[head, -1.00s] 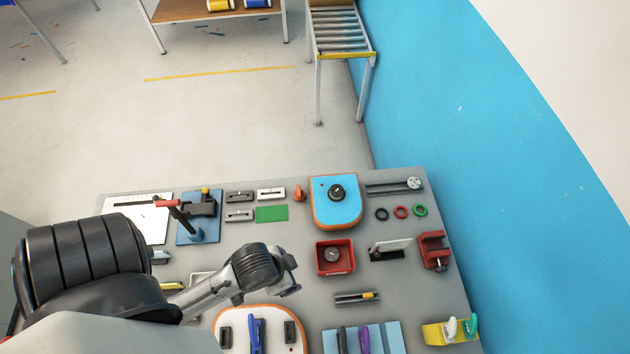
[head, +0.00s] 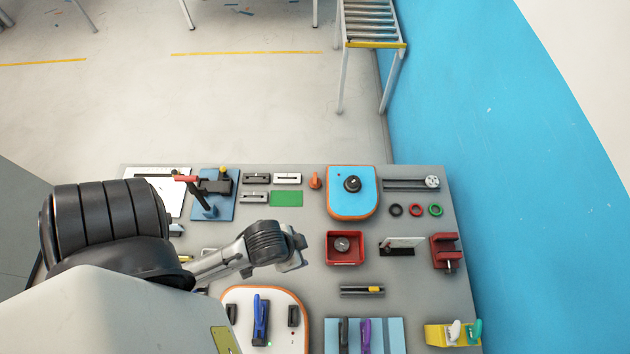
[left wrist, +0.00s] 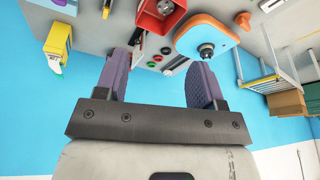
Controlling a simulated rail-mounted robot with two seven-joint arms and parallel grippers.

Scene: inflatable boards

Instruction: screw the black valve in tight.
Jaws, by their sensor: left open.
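The black valve (head: 352,184) sits on top of a blue board with an orange rim (head: 350,205), at the back right of the grey bench. In the left wrist view the valve (left wrist: 206,50) stands out from the blue and orange board (left wrist: 212,35), beyond the right finger. My left gripper (head: 292,246) is over the middle of the bench, in front of and left of the valve, apart from it. In the left wrist view my left gripper (left wrist: 158,80) is open with nothing between its purple fingers. My right gripper is not in view.
A red box (head: 345,260) with a round grey part stands right of my left gripper. Black, red and green rings (head: 416,210) lie right of the board. A red clamp (head: 445,250) stands near the right edge. A blue wall runs along the right.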

